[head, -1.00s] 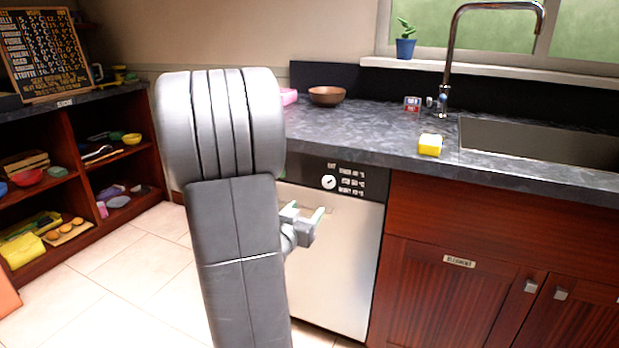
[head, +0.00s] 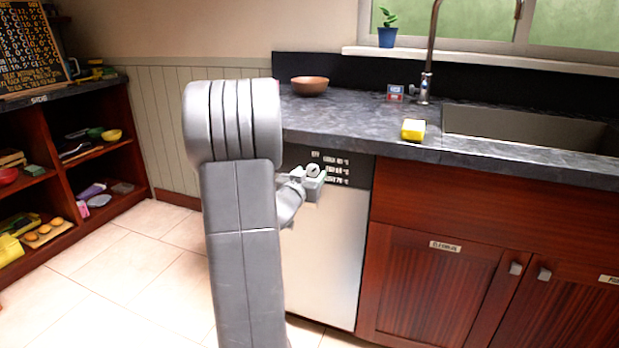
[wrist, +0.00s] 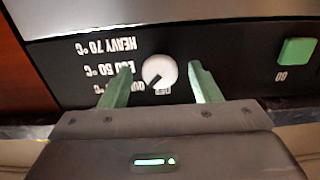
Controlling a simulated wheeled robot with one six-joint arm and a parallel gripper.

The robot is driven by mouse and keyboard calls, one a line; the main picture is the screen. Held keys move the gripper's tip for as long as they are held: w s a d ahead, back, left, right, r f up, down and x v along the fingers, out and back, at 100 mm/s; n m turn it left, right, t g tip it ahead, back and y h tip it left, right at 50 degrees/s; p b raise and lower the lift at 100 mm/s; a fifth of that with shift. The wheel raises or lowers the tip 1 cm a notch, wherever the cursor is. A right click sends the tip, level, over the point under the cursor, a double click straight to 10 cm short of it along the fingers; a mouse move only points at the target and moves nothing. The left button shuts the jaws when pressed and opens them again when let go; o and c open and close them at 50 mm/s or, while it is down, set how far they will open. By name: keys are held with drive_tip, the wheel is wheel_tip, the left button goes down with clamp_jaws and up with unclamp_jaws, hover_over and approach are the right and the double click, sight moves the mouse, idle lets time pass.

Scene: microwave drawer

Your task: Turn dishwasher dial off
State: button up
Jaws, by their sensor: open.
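The dishwasher (head: 322,262) has a silver front and a black control panel below the counter. Its white dial (wrist: 160,72) shows in the wrist view with a dark pointer mark toward its lower left. Printed settings lie beside it, upside down in this view. My gripper (wrist: 160,84) is open, with one green finger on each side of the dial. I cannot tell whether the fingers touch it. In the head view my gripper (head: 314,172) is at the panel and covers part of it. A green button (wrist: 297,51) sits right of the dial in the wrist view.
Wooden cabinets (head: 440,275) stand right of the dishwasher. The tiled floor (head: 140,265) at left is clear.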

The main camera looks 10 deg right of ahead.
drive_tip(key=c, duration=1)
drive_tip(key=shift+r+p, duration=0.15)
drive_tip(key=shift+p, duration=0.3)
drive_tip(key=shift+r+n+p, duration=0.1)
drive_tip(key=shift+n+p, duration=0.9)
drive_tip(key=shift+p, duration=0.15)
drive_tip(key=n+p, duration=0.2)
drive_tip(key=shift+n+p, duration=0.3)
drive_tip(key=shift+d+n+p, duration=0.1)
drive_tip(key=shift+n+p, duration=1.55)
drive_tip(key=shift+n, duration=0.55)
drive_tip(key=shift+f, duration=0.2)
